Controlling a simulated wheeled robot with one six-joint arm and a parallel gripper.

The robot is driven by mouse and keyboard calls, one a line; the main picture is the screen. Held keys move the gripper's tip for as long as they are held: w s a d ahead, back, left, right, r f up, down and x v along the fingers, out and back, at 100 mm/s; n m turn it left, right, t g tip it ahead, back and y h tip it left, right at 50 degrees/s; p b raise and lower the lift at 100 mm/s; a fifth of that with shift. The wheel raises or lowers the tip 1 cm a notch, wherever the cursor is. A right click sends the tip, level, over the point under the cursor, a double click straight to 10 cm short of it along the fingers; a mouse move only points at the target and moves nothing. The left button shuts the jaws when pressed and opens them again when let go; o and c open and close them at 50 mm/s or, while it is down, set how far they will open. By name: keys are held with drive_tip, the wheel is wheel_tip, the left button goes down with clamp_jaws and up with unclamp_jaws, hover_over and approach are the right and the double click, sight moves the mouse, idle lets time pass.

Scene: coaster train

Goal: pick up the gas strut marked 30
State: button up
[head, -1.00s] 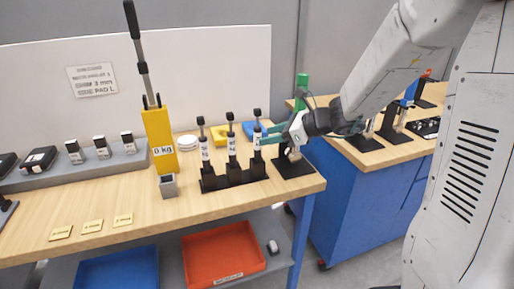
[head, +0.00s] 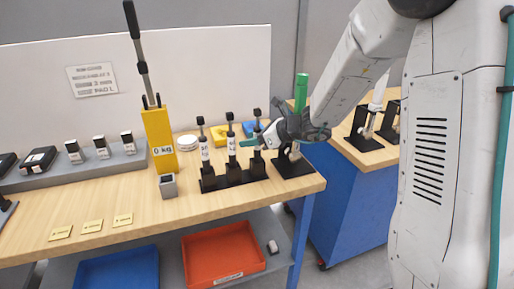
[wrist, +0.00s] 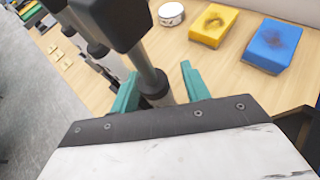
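Three gas struts with black caps, grey rods and white-labelled bodies stand upright in a black rack (head: 236,180) on the wooden bench. They are the left strut (head: 204,148), the middle strut (head: 231,145) and the right strut (head: 257,160). Their label numbers are too small to read surely, so I cannot tell which is marked 30. My gripper (head: 257,143) is at the right strut. In the wrist view the teal fingers of my gripper (wrist: 160,92) stand apart on either side of a strut's rod (wrist: 150,72), with gaps visible. The strut's lower body is hidden behind my gripper.
A yellow force gauge reading 0 kg (head: 161,140) stands left of the rack. A yellow block (wrist: 213,25), a blue block (wrist: 273,46) and a white round tin (wrist: 171,13) lie behind. A black stand (head: 294,165) is close on the right.

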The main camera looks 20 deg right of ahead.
clamp_jaws()
drive_tip(key=shift+r, duration=0.1)
